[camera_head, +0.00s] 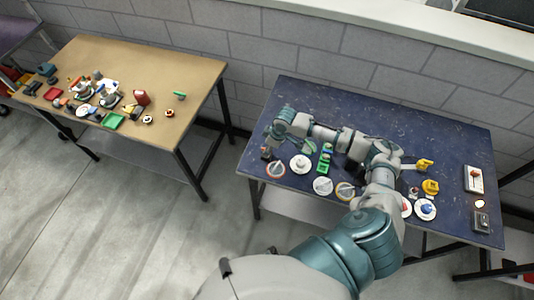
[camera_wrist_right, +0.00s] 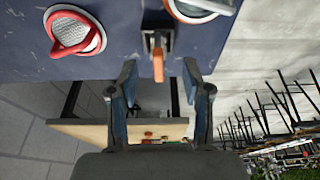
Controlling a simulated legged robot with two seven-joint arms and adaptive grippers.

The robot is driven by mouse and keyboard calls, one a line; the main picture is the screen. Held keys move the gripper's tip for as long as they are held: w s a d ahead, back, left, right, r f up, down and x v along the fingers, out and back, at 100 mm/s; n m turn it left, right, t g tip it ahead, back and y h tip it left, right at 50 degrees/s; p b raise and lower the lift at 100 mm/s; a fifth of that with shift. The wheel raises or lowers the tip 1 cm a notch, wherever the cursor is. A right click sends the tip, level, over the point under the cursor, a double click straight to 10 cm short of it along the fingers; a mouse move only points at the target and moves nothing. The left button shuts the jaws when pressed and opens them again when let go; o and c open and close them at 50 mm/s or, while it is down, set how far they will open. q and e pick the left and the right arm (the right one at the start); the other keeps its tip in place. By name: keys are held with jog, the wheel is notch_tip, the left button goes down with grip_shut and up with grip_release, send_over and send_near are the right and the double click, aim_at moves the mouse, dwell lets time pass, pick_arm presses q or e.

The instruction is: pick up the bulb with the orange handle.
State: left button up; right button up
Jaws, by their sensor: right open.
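A small item with an orange handle (camera_wrist_right: 158,66) and a dark grey body shows near the blue table's edge in the wrist view. I cannot make out a bulb shape on it. My right gripper (camera_wrist_right: 160,78) is open, with one finger on each side of the handle's end in the picture; no contact is visible. In the head view, my right gripper (camera_head: 272,132) is over the left end of the blue table, just above a small dark and red item (camera_head: 265,153). My left gripper is not in view.
The blue table (camera_head: 440,140) holds a red-rimmed disc (camera_head: 276,170), a white round piece (camera_head: 300,164), a green block (camera_head: 325,158) and yellow parts (camera_head: 430,187). A wooden table (camera_head: 185,75) with small items stands left, across a floor gap. A brick wall is behind.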

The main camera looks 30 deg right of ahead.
jog(key=x, duration=0.3)
jog(key=shift+w+f, duration=0.1)
jog(key=shift+w, duration=0.1)
jog(key=shift+d, duration=0.15)
grip_shut()
